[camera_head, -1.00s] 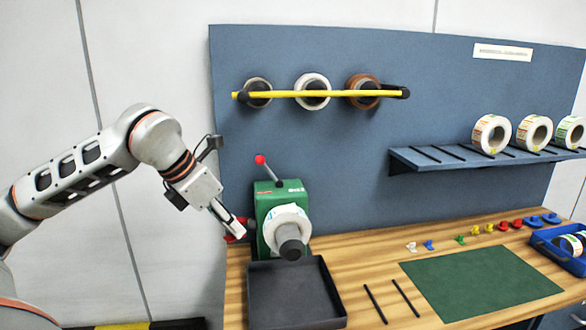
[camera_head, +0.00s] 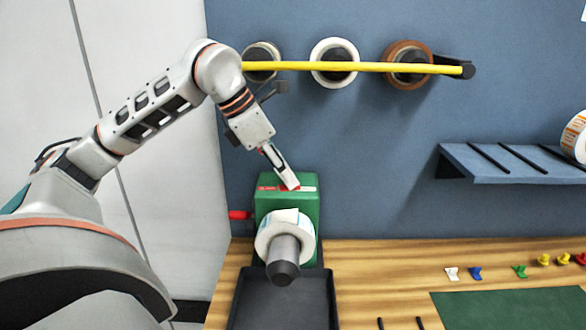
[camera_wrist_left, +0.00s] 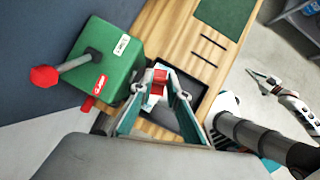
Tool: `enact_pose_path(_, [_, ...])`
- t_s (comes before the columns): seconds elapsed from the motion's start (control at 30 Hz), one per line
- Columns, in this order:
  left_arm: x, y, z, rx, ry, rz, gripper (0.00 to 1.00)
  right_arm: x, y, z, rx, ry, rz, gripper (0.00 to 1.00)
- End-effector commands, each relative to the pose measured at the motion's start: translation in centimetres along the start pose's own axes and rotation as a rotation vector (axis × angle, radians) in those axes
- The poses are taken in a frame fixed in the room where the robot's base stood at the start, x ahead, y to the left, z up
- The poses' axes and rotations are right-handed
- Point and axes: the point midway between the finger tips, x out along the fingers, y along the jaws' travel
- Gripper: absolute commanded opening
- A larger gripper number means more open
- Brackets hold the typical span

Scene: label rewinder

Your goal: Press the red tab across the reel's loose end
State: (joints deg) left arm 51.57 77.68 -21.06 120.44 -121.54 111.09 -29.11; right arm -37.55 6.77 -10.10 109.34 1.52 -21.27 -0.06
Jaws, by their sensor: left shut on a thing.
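The white reel (camera_head: 268,240) sits on the dark spindle (camera_head: 284,262) of the green rewinder (camera_head: 303,205). A pale flap, perhaps its loose end, shows at the reel's top. My left gripper (camera_head: 288,183) is above the reel, in front of the rewinder's upper part. In the left wrist view its fingers are shut on the red tab (camera_wrist_left: 160,76), with part of the white reel (camera_wrist_left: 153,99) behind. I cannot tell whether the tab touches the reel. The fingers hide much of the reel there. My right gripper (camera_wrist_left: 264,80) seems to show at the wrist view's right; its jaws are unclear.
A dark tray (camera_head: 244,310) lies below the reel. The red-knobbed lever (camera_wrist_left: 45,76) rises from the rewinder. A yellow bar (camera_head: 370,67) with several rolls is on the blue panel. Loose tabs, including a red one (camera_head: 580,259), stand at right near a green mat (camera_head: 500,308).

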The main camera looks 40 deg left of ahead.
Motion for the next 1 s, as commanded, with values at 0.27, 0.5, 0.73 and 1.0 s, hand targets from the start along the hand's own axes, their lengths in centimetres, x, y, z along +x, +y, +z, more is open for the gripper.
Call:
enact_pose_path(0.27, [1.2, 0.0, -0.8, -0.001, 0.002, 0.001, 0.09, -0.1, 0.1, 0.2, -0.005, -0.003, 0.000, 0.00])
enact_pose_path(0.5, [2.3, 0.0, -1.5, 0.000, -0.001, 0.000, 0.09, 0.2, 0.4, 0.5, -0.005, -0.002, 0.005, 0.00])
enact_pose_path(0.73, [3.4, 0.0, -2.2, 0.000, 0.000, 0.000, 0.09, 0.8, -0.6, -0.2, -0.003, 0.028, -0.011, 0.00])
enact_pose_path(1.0, [4.6, 0.0, -3.0, 0.000, 0.000, 0.000, 0.09, 1.3, -1.7, -2.0, -0.007, 0.081, -0.031, 0.00])
